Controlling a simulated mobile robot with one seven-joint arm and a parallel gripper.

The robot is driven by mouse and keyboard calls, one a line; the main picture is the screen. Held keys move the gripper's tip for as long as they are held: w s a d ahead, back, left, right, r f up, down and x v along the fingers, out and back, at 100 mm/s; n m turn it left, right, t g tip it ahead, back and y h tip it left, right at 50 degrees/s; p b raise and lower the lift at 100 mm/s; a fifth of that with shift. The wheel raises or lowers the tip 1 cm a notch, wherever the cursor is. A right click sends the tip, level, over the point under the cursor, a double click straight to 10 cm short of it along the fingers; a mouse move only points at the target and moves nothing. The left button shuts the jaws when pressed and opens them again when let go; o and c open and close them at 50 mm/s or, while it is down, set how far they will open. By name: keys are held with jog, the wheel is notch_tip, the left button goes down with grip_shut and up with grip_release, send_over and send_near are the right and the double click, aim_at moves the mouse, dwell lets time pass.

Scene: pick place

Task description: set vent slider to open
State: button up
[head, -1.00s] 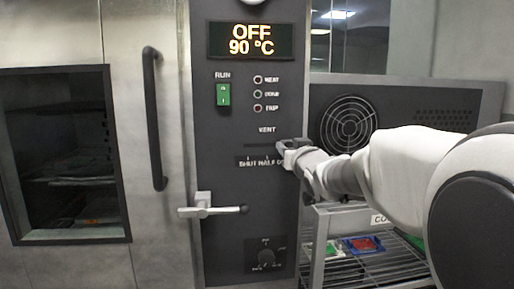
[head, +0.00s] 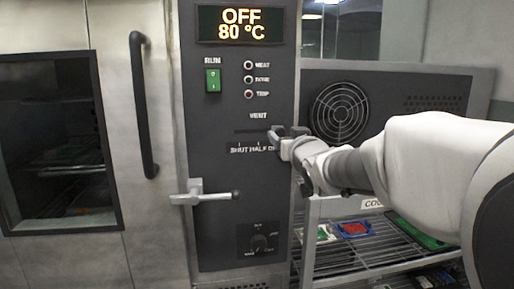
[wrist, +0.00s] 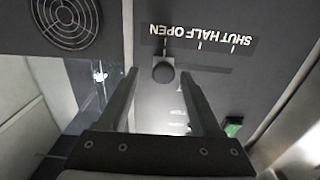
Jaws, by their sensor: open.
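The vent slider's round dark knob (wrist: 163,72) shows in the wrist view beside the OPEN end of the label SHUT HALF OPEN (wrist: 203,38), which appears upside down there. The slider's slot (wrist: 210,69) runs from the knob towards the SHUT side. My gripper (wrist: 158,75) is open, with one fingertip on each side of the knob; I cannot tell whether either touches it. In the head view my gripper (head: 284,138) is at the right end of the vent slot (head: 252,130) and hides the knob and part of the word OPEN.
The panel has a display (head: 245,24) reading OFF 80 °C, a green RUN switch (head: 213,80), a lever handle (head: 205,195) and a dial (head: 261,244). A fan grille (head: 340,112) and a wire rack (head: 375,245) with several items are on the right.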

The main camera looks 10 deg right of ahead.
jog(key=s+p, duration=0.2)
jog(key=s, duration=1.2)
jog(key=shift+s, duration=0.2)
